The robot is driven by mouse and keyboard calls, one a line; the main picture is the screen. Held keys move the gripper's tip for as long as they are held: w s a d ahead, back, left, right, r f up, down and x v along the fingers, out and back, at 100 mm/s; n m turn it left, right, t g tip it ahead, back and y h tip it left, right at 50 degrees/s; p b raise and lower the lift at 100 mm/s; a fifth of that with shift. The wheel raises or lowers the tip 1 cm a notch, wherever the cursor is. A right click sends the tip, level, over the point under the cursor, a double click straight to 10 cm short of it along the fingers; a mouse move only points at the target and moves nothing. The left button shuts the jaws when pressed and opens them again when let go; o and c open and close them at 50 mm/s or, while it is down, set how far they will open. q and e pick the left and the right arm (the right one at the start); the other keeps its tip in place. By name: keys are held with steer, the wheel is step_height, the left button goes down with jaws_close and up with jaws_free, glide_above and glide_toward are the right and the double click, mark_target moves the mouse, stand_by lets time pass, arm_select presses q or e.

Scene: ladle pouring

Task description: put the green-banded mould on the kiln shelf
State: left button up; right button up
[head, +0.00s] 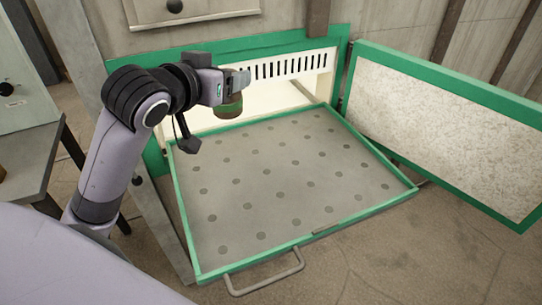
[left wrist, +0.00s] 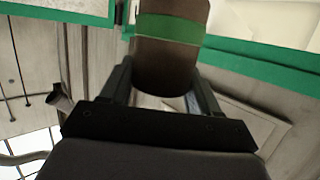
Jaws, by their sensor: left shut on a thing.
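The green-banded mould (head: 229,107) is a brown cylinder with a green band. My left gripper (head: 235,80) is shut on it and holds it above the back left part of the kiln shelf (head: 290,190). In the left wrist view the mould (left wrist: 170,50) stands between the two fingers of the left gripper (left wrist: 162,85). The shelf is a grey perforated tray with a green rim and a front handle, pulled out of the kiln. Nothing stands on the part of it that shows. My right gripper is not in view.
The kiln opening (head: 290,80) with a slotted white panel is behind the shelf. Its green-edged door (head: 445,125) stands open at the right. A dark table (head: 35,160) is at the left. The shelf's middle and front are clear.

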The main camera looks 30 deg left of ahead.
arm_select(q)
steer(key=shift+s+f+b, duration=0.15)
steer(key=shift+f+b, duration=1.95)
steer(key=shift+f, duration=7.55)
steer(key=o, duration=1.2)
steer(key=shift+f, duration=0.15)
